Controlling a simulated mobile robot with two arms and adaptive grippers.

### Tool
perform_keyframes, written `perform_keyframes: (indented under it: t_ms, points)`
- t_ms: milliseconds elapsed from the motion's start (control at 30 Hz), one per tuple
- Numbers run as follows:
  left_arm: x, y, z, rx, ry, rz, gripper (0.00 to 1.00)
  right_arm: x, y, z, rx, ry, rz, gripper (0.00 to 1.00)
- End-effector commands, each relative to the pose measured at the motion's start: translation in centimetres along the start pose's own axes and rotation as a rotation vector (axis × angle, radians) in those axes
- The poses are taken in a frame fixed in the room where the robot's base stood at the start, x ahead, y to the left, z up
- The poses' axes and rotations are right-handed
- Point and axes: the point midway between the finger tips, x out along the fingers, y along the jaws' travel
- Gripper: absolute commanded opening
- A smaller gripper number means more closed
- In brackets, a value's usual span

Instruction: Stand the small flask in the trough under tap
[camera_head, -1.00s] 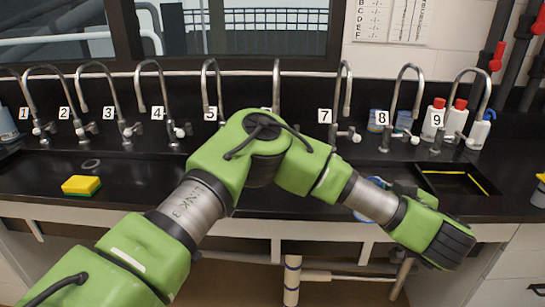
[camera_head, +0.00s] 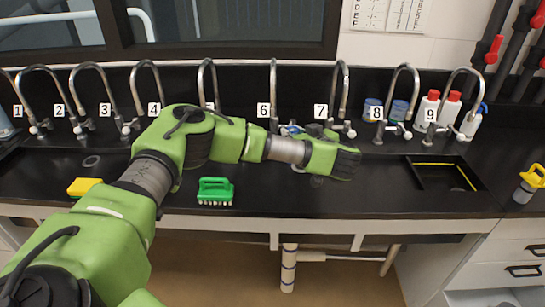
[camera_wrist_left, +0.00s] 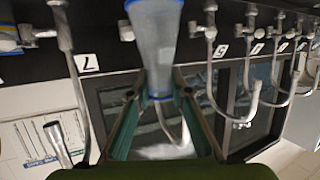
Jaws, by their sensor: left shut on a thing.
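My left gripper (camera_wrist_left: 159,85) is shut on a pale blue, see-through flask (camera_wrist_left: 155,40), which fills the space between its fingers in the left wrist view. In the head view, my own forearm and wrist hide most of the gripper; bits of blue show behind the arm by tap 6 (camera_head: 273,90) and tap 7 (camera_head: 341,95). The flask hides the label between 7 and 5 in the wrist view. Numbered hooked taps line the back of the long black bench (camera_head: 300,205). I cannot make out the trough's edges clearly. My right gripper is not in view.
A yellow sponge (camera_head: 84,187) and green brush (camera_head: 215,191) lie near the front edge. A square recess (camera_head: 420,178) with yellow lines is at right. Bottles with red caps (camera_head: 427,108) and blue containers (camera_head: 373,109) stand by taps 8 and 9.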

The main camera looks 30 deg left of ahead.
Motion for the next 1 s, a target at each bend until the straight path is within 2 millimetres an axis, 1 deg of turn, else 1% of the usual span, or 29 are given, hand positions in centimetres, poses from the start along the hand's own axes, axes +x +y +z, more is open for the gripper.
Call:
perform_keyframes:
  t_ms: [33, 67, 100, 200, 300, 467, 533, 667, 800, 867, 1000]
  points:
    - [1.4, -1.0, 0.6, 0.000, 0.000, -0.005, 0.01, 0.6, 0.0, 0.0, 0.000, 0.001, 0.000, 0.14]
    - [2.0, -1.4, 0.7, 0.000, -0.001, -0.005, 0.01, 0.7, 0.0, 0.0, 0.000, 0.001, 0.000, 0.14]
    - [2.8, -1.8, 1.6, 0.001, -0.001, -0.003, 0.01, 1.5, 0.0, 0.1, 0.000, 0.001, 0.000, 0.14]
    - [4.3, -2.5, 2.8, 0.000, 0.000, -0.001, 0.01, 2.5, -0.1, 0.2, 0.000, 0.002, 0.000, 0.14]
    - [5.2, -2.9, 3.4, 0.000, 0.000, 0.001, 0.01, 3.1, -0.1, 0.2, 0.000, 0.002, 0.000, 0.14]
    - [5.8, -3.2, 3.7, 0.000, 0.000, 0.001, 0.01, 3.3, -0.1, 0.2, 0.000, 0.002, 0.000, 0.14]
    - [6.2, -3.5, 4.1, 0.000, 0.000, 0.000, 0.01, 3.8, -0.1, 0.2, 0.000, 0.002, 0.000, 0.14]
    - [7.8, -4.3, 5.6, 0.000, 0.000, -0.002, 0.01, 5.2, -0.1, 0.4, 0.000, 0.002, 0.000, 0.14]
    - [8.2, -4.1, 7.6, -0.001, 0.001, 0.001, 0.01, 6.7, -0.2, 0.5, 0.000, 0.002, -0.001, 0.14]
    - [8.3, -4.1, 7.9, -0.001, 0.001, 0.001, 0.01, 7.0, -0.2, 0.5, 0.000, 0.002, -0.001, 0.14]
    - [8.3, -4.1, 7.8, -0.002, 0.001, 0.001, 0.01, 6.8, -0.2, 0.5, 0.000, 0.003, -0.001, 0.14]
